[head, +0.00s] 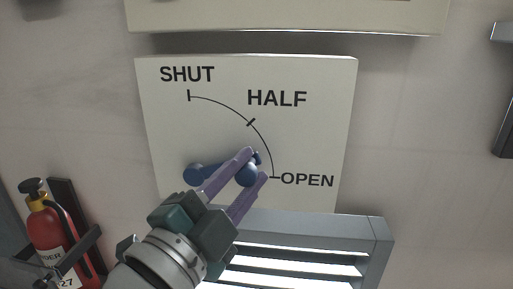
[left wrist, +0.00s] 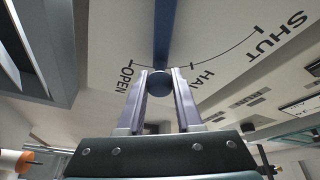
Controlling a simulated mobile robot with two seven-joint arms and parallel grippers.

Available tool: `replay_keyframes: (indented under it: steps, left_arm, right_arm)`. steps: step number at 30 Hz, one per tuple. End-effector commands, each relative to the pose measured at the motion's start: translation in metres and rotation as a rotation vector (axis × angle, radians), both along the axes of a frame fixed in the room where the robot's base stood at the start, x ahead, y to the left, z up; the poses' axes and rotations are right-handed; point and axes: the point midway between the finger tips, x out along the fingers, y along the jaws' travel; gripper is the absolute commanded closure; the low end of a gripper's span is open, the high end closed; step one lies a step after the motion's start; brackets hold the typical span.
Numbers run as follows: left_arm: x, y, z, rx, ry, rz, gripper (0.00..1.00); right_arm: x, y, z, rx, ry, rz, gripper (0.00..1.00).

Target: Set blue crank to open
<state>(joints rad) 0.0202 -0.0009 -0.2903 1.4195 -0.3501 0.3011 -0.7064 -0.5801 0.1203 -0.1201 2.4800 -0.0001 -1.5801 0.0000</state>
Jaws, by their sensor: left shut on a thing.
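A pale panel (head: 210,130) carries a dial arc marked SHUT, HALF and OPEN. The blue crank (head: 199,174) is mounted on it, with its arm reaching right from a round hub. Its tip (head: 257,157) lies between HALF and OPEN, nearer the OPEN tick. My left gripper (head: 256,164) is shut on the crank's round knob, with purple fingers hiding part of the arm. In the left wrist view the knob (left wrist: 158,85) sits between both fingers, and the blue arm (left wrist: 164,35) runs up behind it. My right gripper is not in view.
A grey louvred unit (head: 375,228) juts out just below the panel. A pale box edge (head: 290,18) overhangs above. A red fire extinguisher (head: 50,232) hangs at lower left. The wall right of the panel is mostly bare.

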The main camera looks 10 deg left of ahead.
Motion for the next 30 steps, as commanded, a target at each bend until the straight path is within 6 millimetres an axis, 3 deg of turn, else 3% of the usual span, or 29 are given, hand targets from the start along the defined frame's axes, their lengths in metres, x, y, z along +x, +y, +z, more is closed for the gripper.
replay_keyframes:
  steps: [15,30]
  left_arm:
    - [0.000,-0.006,-0.030,0.329,-0.008,0.000,1.00]
    - [0.000,-0.006,-0.036,0.388,-0.009,0.001,1.00]
  right_arm:
    - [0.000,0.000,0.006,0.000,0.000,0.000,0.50]
    - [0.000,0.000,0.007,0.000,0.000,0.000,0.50]
